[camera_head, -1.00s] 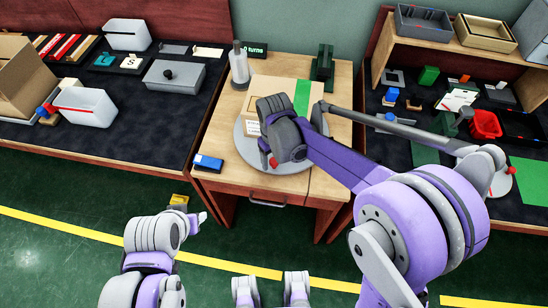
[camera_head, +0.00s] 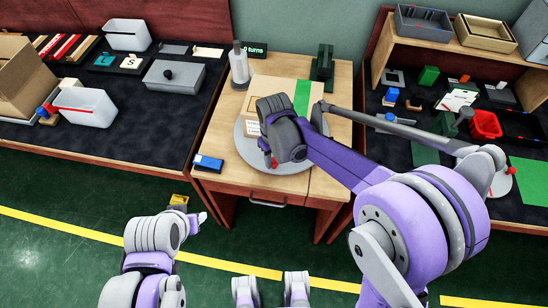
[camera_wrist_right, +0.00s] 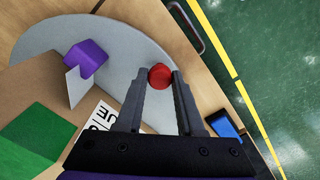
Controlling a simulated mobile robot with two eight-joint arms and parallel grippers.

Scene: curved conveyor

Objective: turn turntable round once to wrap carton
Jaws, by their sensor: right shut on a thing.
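The round grey turntable (camera_head: 296,166) lies on the wooden table. The brown carton (camera_head: 278,89) with a green strip (camera_head: 302,97) stands on it, partly hidden by my right arm. My right gripper (camera_head: 272,160) is over the turntable's front edge. In the right wrist view, my right gripper (camera_wrist_right: 160,88) is shut on a red knob (camera_wrist_right: 160,74) at the turntable's rim. A purple block (camera_wrist_right: 88,57) sits on the turntable near the carton (camera_wrist_right: 60,95). My left gripper (camera_head: 204,217) is low over the floor, away from the table; its fingers are too unclear to read.
A dark sign (camera_head: 254,49) reads "0 turns" at the table's back. A grey-white roll (camera_head: 239,65) stands at the back left and a green post (camera_head: 324,62) at the back right. A blue device (camera_head: 208,162) sits at the table's front left corner. Cluttered side tables flank it.

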